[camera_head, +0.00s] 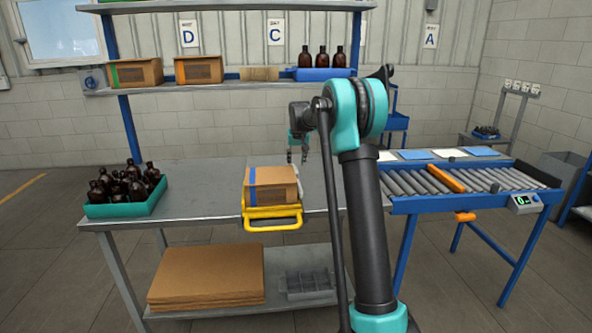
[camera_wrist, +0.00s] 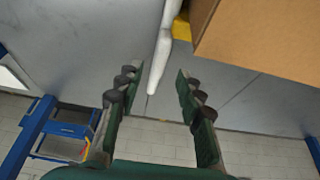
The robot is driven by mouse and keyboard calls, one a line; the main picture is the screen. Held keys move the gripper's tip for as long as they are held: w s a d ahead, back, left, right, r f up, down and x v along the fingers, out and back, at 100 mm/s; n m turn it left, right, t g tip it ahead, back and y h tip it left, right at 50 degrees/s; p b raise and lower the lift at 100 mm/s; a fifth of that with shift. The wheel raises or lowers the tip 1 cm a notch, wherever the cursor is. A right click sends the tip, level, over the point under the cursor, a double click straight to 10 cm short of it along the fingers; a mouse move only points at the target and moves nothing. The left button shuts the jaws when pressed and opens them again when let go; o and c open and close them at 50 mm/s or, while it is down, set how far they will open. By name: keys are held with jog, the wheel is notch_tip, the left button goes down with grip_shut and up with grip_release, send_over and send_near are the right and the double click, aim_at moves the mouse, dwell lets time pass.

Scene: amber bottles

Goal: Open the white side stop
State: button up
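The white side stop (camera_wrist: 163,48) shows in the wrist view as a slim white bar beside the cardboard box (camera_wrist: 262,40). Its rounded free end points down the picture, between the lines of my fingers. There the box (camera_head: 270,180), with a blue stripe, sits on the yellow-handled frame (camera_head: 272,222) at the table's front edge. My gripper (camera_wrist: 157,75) is open, its two dark green fingers apart on either side of the stop's end; contact cannot be told. In the head view my gripper (camera_head: 297,153) is just behind the box.
The grey table (camera_head: 205,180) is clear left of the box. A green crate (camera_head: 125,208) of amber bottles stands at its left end. A roller conveyor (camera_head: 480,183) with an orange bar is on the right. A shelf (camera_head: 220,85) with boxes and bottles stands behind.

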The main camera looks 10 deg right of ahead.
aim_at(296, 169)
jog(key=shift+x, duration=2.75)
jog(key=shift+c, duration=0.2)
grip_shut()
